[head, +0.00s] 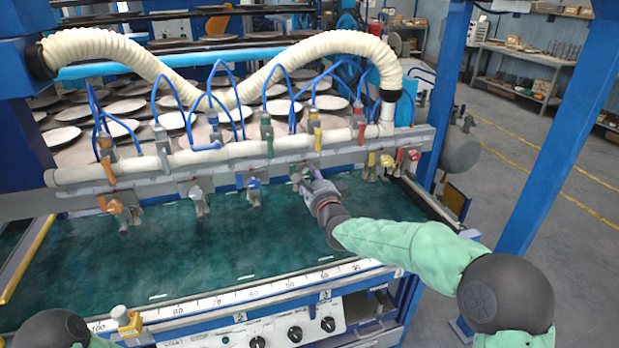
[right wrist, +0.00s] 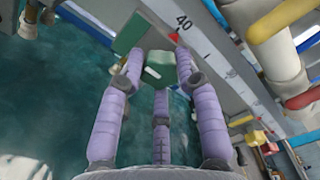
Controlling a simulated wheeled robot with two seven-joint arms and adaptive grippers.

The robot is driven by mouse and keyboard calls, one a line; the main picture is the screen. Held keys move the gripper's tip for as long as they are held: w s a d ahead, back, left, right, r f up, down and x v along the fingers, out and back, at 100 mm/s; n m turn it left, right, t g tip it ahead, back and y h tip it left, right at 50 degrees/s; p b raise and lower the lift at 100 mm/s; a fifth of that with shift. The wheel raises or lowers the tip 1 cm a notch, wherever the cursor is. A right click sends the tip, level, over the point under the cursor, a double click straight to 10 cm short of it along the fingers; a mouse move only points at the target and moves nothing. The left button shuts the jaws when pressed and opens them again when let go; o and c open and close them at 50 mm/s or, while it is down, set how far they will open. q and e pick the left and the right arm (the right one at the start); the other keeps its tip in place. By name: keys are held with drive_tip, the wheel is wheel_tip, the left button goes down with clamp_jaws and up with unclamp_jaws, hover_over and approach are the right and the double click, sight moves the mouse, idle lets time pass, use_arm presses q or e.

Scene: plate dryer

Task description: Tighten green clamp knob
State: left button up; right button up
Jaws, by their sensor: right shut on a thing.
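The green clamp knob (right wrist: 158,70) is a small green block with a pale mark, seen between my right gripper's fingertips in the right wrist view. My right gripper (right wrist: 160,62) has purple fingers with dark joints and is shut on the knob. In the head view, the right gripper (head: 309,182) reaches the clamp row at the front of the grey rail and mostly covers the knob (head: 297,177). A flat green piece (right wrist: 131,33) sits just beyond the fingertips. My left gripper is out of view; only part of that arm shows at the lower left.
Neighbouring clamps have blue (head: 253,183), orange (head: 115,207), yellow (head: 387,160) and red (head: 413,155) knobs. The grey rail (head: 160,185) carries them above a teal table (head: 180,255). Blue hoses and a cream duct (head: 330,42) run above. A blue post (head: 560,130) stands at right.

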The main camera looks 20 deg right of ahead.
drive_tip(key=shift+d+r, duration=0.25)
drive_tip(key=o, duration=1.2)
drive_tip(key=shift+c, duration=0.2)
drive_tip(key=shift+f, duration=0.2)
drive_tip(key=shift+a, duration=0.1)
drive_tip(key=s, duration=1.2)
drive_tip(key=shift+d, duration=0.2)
